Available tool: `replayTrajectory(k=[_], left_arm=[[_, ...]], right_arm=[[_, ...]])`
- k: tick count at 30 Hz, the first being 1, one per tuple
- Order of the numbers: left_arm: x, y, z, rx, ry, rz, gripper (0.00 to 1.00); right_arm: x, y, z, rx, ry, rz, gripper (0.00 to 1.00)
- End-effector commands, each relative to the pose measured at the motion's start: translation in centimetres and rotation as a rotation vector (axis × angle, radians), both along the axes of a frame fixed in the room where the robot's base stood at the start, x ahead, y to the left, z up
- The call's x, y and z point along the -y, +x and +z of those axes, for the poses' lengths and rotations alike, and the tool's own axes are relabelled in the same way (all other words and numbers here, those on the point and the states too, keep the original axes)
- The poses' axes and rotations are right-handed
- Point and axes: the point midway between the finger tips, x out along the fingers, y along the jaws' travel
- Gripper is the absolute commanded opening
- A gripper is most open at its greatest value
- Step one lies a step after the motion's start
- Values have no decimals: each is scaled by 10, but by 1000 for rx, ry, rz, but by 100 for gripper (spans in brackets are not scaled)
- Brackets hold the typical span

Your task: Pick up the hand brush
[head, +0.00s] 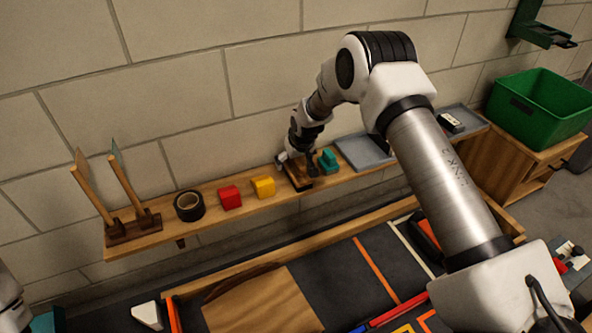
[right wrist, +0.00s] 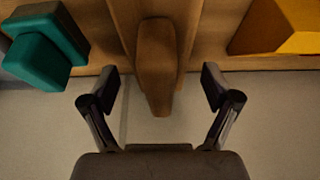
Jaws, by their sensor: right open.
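On the shelf (head: 160,236), a yellow block (head: 263,187), a red block (head: 230,197) and a black tape roll (head: 189,206) are left of the brush. A teal block (head: 328,161) and a grey tray (head: 362,152) are right. The wall (head: 180,110) rises close behind.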

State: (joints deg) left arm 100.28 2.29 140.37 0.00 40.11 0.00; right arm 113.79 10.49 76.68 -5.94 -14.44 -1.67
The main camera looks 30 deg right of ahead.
Motion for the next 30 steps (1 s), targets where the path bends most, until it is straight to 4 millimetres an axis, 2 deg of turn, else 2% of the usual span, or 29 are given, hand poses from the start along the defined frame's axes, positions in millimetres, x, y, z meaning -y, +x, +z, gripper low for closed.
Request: replayTrajectory(k=[19, 20, 21, 25, 26, 28, 29, 30], left_arm=[[0, 0, 1, 0, 0, 0, 39], [0, 0, 1, 0, 0, 0, 39], [0, 0, 1, 0, 0, 0, 39], [0, 0, 1, 0, 0, 0, 39], [0, 0, 1, 0, 0, 0, 39], [0, 0, 2, 0, 0, 0, 39], [0, 0, 2, 0, 0, 0, 39], [0, 0, 1, 0, 0, 0, 39]], right_arm=[[0, 0, -5, 0, 0, 1, 88], [0, 0, -5, 0, 0, 1, 80], [0, 0, -5, 0, 0, 1, 66], [0, 0, -5, 0, 0, 1, 20], [0, 0, -5, 0, 0, 0, 15], [0, 0, -5, 0, 0, 0, 15], [0, 0, -5, 0, 0, 0, 9], [0, 0, -5, 0, 0, 0, 9]])
